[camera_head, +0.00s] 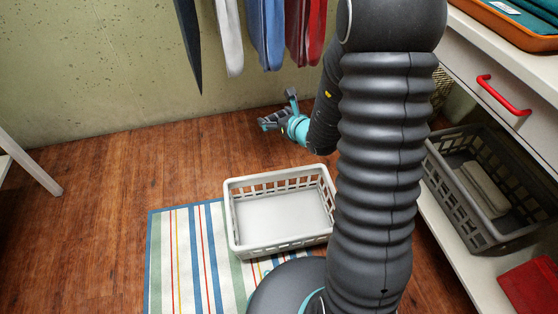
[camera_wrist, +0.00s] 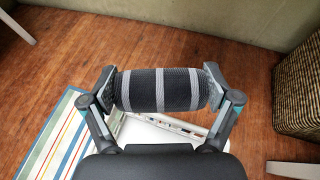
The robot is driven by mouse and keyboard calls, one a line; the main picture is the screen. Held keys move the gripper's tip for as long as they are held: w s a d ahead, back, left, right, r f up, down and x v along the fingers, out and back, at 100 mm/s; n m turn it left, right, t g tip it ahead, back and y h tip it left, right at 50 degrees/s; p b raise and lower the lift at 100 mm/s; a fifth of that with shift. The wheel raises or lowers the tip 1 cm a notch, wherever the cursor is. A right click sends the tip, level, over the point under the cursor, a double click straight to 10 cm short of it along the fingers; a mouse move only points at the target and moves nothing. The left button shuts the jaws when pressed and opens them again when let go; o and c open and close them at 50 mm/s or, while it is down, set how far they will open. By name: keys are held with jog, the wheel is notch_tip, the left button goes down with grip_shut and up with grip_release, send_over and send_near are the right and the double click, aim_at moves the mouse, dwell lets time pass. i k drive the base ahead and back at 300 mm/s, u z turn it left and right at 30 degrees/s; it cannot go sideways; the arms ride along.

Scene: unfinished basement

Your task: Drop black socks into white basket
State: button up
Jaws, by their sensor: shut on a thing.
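The black socks (camera_wrist: 165,90) are a rolled bundle with grey stripes in the wrist view. My gripper (camera_wrist: 168,88) is shut on the roll, with one finger against each end. In the head view my gripper (camera_head: 279,117) is up beyond the far side of the white basket, and I cannot make out the socks clearly there. The white basket (camera_head: 283,214) stands open and empty on the floor, partly on the striped rug. In the wrist view part of the white basket (camera_wrist: 150,134) shows below the socks, mostly hidden by my gripper.
A striped rug (camera_head: 182,260) lies under the basket's left part. Clothes (camera_head: 265,35) hang at the back wall. On the right, a shelf unit with a red-handled drawer (camera_head: 500,95) holds a grey basket (camera_head: 465,200). A wicker basket (camera_wrist: 300,95) stands right in the wrist view.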

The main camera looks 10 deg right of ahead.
aim_at(273, 208)
jog(key=z, duration=1.3)
jog(key=k, duration=1.3)
jog(key=u, duration=0.7)
jog(key=i, duration=0.55)
